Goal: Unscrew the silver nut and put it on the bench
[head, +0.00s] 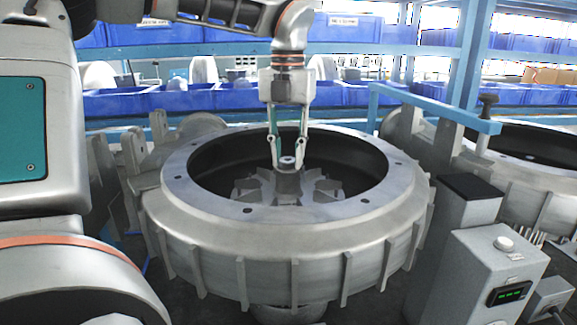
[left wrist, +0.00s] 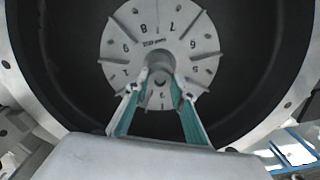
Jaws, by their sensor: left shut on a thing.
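My left gripper (head: 287,160) reaches straight down from above into the open middle of the round grey blower housing (head: 190,205). Its two teal-sided fingers are closed on the silver nut (head: 287,161) at the top of the central hub. In the left wrist view the gripper (left wrist: 160,92) has a fingertip on either side of the hub centre, and the fingers partly hide the nut. The numbered impeller disc (left wrist: 122,47) lies around the hub. I cannot tell whether the nut is still on its thread. My right gripper is not in view.
A grey control box (head: 480,275) with a green display stands at the right front. A second housing (head: 530,185) and a blue clamp bar (head: 430,108) are on the right. Blue bins (head: 120,102) line the shelves behind. The housing's rim surrounds the gripper.

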